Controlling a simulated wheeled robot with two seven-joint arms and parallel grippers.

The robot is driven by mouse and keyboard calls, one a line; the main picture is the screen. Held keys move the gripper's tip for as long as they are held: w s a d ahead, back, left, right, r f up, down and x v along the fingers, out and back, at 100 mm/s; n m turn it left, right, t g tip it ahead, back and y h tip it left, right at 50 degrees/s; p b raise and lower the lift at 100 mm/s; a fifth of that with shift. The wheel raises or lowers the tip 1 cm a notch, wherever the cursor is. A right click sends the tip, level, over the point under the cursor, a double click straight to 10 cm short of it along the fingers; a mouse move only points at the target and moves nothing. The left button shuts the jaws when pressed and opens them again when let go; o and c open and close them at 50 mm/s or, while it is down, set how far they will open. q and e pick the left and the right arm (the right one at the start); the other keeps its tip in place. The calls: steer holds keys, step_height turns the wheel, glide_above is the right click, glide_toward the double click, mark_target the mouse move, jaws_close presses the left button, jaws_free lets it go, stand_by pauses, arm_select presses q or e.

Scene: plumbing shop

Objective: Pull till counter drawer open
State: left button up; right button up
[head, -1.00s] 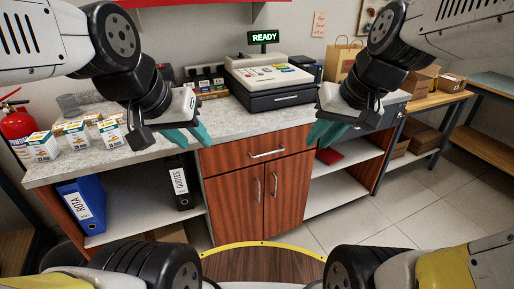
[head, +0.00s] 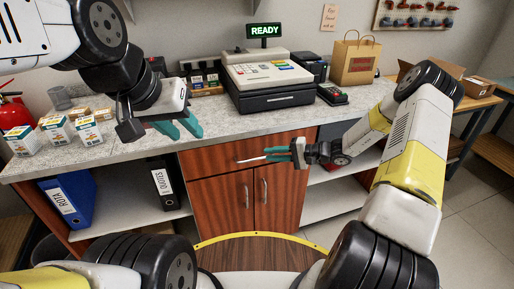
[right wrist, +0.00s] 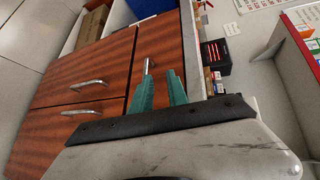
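The till counter drawer (head: 215,160) is a red-brown wooden front below the counter top, and it is shut. Its silver bar handle (head: 250,159) is partly hidden by my right gripper (head: 277,154). The right gripper is level with the handle, its teal fingers pointing left along the drawer front. In the right wrist view those fingers (right wrist: 161,87) are apart, with the handle (right wrist: 148,66) just beyond the tips, nearer the left finger; contact cannot be told. My left gripper (head: 179,127) is open and empty above the counter's front edge.
Below the drawer are two cupboard doors (head: 220,203) with upright handles. The counter top (head: 225,123) bears a cash register (head: 267,80), small boxes (head: 56,130) and a card terminal (head: 333,94). Binders (head: 70,199) stand on the left shelf. A yellow-edged round surface (head: 255,252) is in front.

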mark_target(257, 159)
step_height(257, 159, down, 6)
steer(key=w+m+t, duration=0.2)
steer(key=m+t, duration=0.1)
steer(key=x, duration=0.7)
steer(key=shift+w+d+r, duration=0.1)
steer(key=shift+w+d, duration=0.05)
steer(key=shift+w, duration=0.1)
jaws_close()
stand_by(0.9)
